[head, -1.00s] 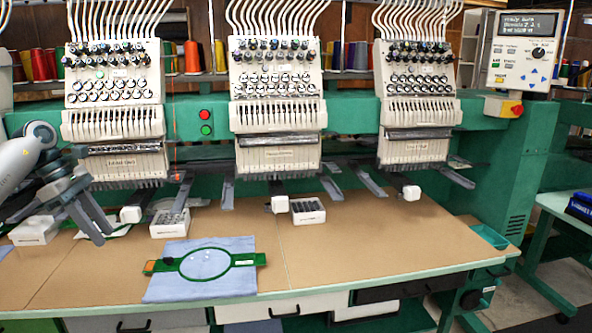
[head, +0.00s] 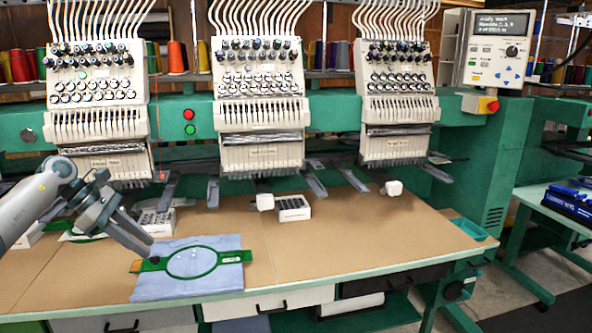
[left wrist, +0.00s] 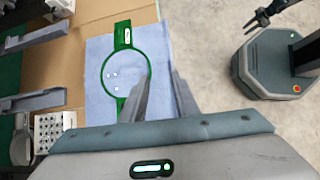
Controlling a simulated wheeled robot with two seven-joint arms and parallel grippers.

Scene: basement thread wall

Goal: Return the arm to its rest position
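My left gripper (head: 142,246) comes in from the left in the head view, pointing down and right. Its tips appear over the left end of the green embroidery hoop (head: 247,256), which lies on a light blue cloth (head: 186,288) on the table. In the left wrist view its two fingers (left wrist: 160,84) stand apart with nothing between them. The hoop (left wrist: 102,70) and cloth (left wrist: 93,105) show beyond and left of the fingers. My right gripper (left wrist: 259,20) shows small at the top right of the left wrist view, fingers spread and empty; it is not in the head view.
The brown table (head: 350,240) is clear right of the cloth. White boxes (head: 293,208) stand near its back. Embroidery heads (head: 257,140) hang above, with grey arms (head: 315,184) below. A control panel (head: 497,50) is at upper right. Blue items (head: 575,200) lie on a side table.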

